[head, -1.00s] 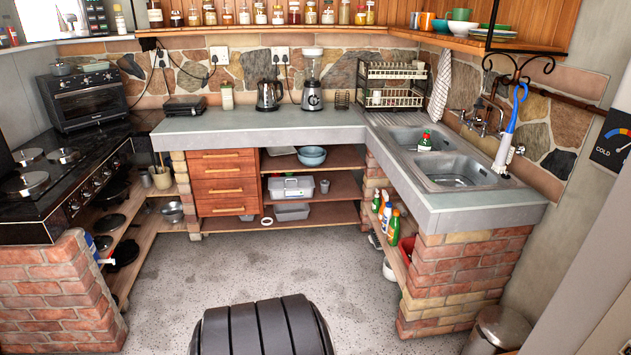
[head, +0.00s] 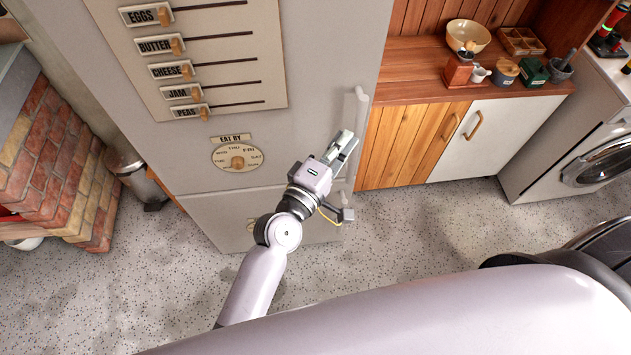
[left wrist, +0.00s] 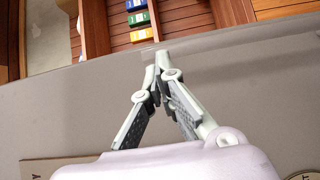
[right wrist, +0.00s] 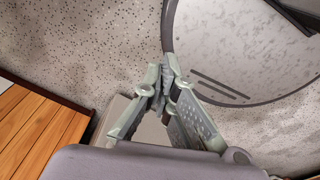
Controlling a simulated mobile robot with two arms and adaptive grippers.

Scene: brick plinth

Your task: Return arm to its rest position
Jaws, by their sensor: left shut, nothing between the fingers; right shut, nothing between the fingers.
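My left gripper (head: 343,150) is shut and empty in the head view, in front of the pale grey fridge (head: 310,60), close to its vertical handle (head: 357,100). I cannot tell whether it touches the fridge. In the left wrist view the fingertips of my left gripper (left wrist: 158,75) meet with nothing between them, against a plain grey surface. My right gripper (right wrist: 166,88) shows only in the right wrist view. It is shut and empty above the speckled floor (right wrist: 90,50).
Right of the fridge is a wooden counter (head: 415,80) with a bowl (head: 467,36) and small pots. A washing machine (head: 580,150) stands further right. A bin (head: 130,170) and brick plinth (head: 60,150) are at left. Open floor (head: 430,225) lies before the cabinets.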

